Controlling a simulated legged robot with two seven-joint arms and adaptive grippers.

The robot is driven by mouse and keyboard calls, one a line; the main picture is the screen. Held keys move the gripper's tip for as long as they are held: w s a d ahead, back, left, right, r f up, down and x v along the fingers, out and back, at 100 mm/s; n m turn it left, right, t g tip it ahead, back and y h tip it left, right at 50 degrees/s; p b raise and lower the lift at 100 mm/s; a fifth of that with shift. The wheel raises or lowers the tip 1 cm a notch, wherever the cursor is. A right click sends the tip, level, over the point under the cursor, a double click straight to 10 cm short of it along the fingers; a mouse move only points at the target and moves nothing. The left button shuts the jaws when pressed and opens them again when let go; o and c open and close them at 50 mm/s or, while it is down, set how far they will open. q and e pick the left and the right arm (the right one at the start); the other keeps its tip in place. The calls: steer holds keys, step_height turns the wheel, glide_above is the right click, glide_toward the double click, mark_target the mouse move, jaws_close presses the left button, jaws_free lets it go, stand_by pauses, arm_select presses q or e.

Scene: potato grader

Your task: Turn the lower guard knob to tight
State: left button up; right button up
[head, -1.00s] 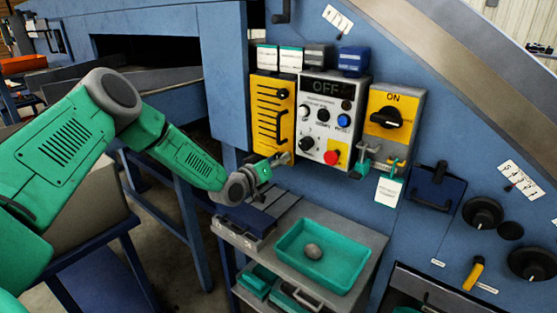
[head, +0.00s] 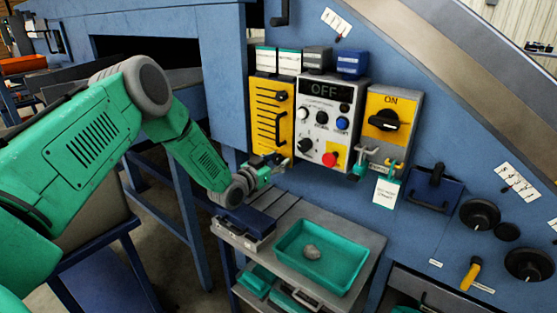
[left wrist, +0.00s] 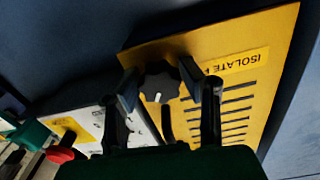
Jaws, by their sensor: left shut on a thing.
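The yellow guard (head: 268,115) with dark slots and a black handle is on the blue machine wall, left of the control box. Its upper knob (head: 282,95) is black and free. My right gripper is out of view.
The control box (head: 314,155) with dials and a red button (head: 330,159) is close on the right of my left gripper. A switch box (head: 392,105) reads ON. Below, a green tray (head: 352,262) holding a grey lump stands on a grey shelf.

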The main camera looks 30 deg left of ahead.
arm_select(q)
steer(key=m, duration=0.5)
steer(key=shift+f+m, duration=0.1)
steer(key=shift+m, duration=0.3)
steer(key=m, duration=0.3)
steer(key=shift+m, duration=0.4)
steer(key=shift+f+m, duration=0.1)
steer(key=shift+m, duration=0.9)
steer(key=shift+s, duration=0.1)
steer(key=o, duration=1.2)
steer(key=shift+c, duration=0.2)
steer(key=s+a, duration=0.1)
steer(key=s, duration=1)
steer(key=shift+s+a, duration=0.2)
steer(key=shift+s, duration=0.2)
steer(key=shift+f, duration=0.1)
